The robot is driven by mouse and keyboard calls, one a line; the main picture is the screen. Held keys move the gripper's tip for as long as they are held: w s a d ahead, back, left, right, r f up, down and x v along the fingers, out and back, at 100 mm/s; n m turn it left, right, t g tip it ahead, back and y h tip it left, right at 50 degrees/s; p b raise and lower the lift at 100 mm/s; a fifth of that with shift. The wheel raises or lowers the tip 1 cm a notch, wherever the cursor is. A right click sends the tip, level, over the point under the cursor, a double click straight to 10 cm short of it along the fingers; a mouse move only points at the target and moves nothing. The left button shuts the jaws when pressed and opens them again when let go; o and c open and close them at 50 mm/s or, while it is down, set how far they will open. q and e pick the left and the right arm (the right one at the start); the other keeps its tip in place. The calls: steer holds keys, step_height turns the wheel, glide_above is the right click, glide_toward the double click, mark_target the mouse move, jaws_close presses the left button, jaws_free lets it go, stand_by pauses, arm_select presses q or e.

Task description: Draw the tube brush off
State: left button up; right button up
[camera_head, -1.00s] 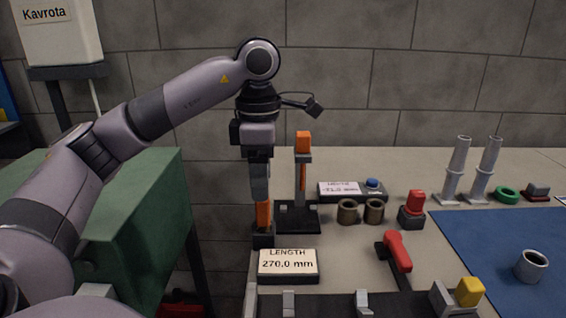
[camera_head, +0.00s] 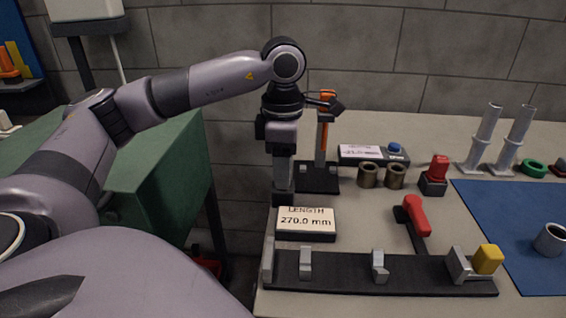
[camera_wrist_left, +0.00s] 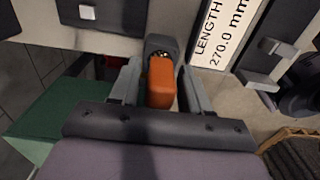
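The tube brush's orange handle (camera_wrist_left: 160,82) stands upright in the left wrist view, its lower end at a dark holder (camera_wrist_left: 163,46). The same black holder (camera_head: 284,198) shows in the head view at the table's left edge. My left gripper (camera_head: 284,180) points straight down over it and hides the handle there. In the left wrist view the fingers of my left gripper (camera_wrist_left: 160,72) stand on either side of the handle, with narrow gaps seeming to show. The bristles cannot be made out. My right gripper is in neither view.
A length display (camera_head: 306,222) lies close in front of the holder. A black stand (camera_head: 318,180) with an orange-topped post is just behind. A long black fixture (camera_head: 340,272) runs along the front edge. A green cabinet (camera_head: 165,175) is at left. The blue mat (camera_head: 500,215) has free room.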

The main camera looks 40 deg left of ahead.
arm_select(q)
steer(key=c, duration=0.7)
steer(key=shift+r+p, duration=0.45)
steer(key=shift+r, duration=0.15)
steer(key=shift+r+p, duration=1.55)
steer(key=shift+r, duration=0.4)
